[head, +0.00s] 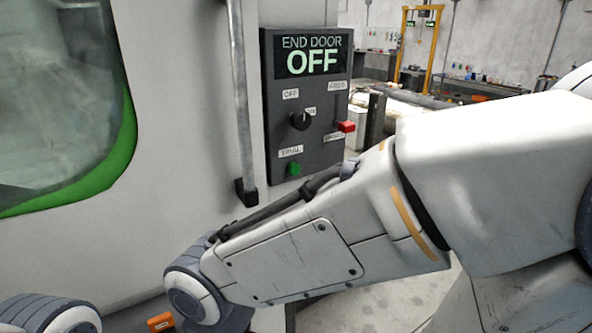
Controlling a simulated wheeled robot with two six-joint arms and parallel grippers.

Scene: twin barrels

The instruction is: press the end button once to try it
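A dark control panel (277,130) is mounted on the pale machine wall, right of a vertical metal bar. Its display (311,56) reads "END DOOR OFF". A green button (293,169) sits at the panel's lower part, under a label that seems to read "TRIAL". A black knob (300,121) is in the middle, between "OFF" and "ON" labels. A red handle (346,127) sticks out at the right edge, between two labels, the upper one reading "FREE". My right arm crosses in front, below the panel. Neither gripper shows.
A vertical metal bar (240,100) stands just left of the panel. A green-rimmed window (60,95) fills the upper left. A small orange object (160,322) shows at the bottom edge. A yellow frame (433,45) and benches stand far back.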

